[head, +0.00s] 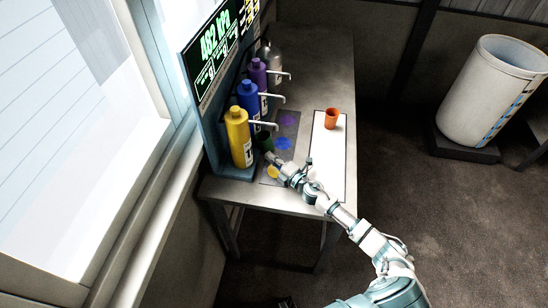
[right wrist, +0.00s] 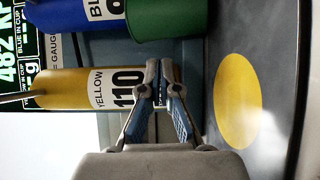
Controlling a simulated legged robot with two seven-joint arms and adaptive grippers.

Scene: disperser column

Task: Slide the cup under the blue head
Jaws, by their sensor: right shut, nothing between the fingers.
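A green cup (head: 264,142) stands at the left edge of the dark strip, left of the blue spot (head: 283,143). It also shows in the right wrist view (right wrist: 168,18), beside the blue bottle. The blue bottle (head: 248,98) stands between the yellow and purple bottles, with a pale spout pointing right. An orange cup (head: 332,118) stands upright on the white mat. My right gripper (head: 269,157) is shut and empty, low over the strip. Its fingertips (right wrist: 160,68) are close to the green cup; I cannot tell whether they touch. My left gripper is not in view.
The yellow bottle (head: 238,138) stands close to the left of my right gripper. Purple (head: 258,76) and grey (head: 272,56) bottles stand farther back. A gauge panel (head: 212,62) rises behind them. The white mat (head: 326,160) is mostly clear. A bin (head: 490,90) stands right of the table.

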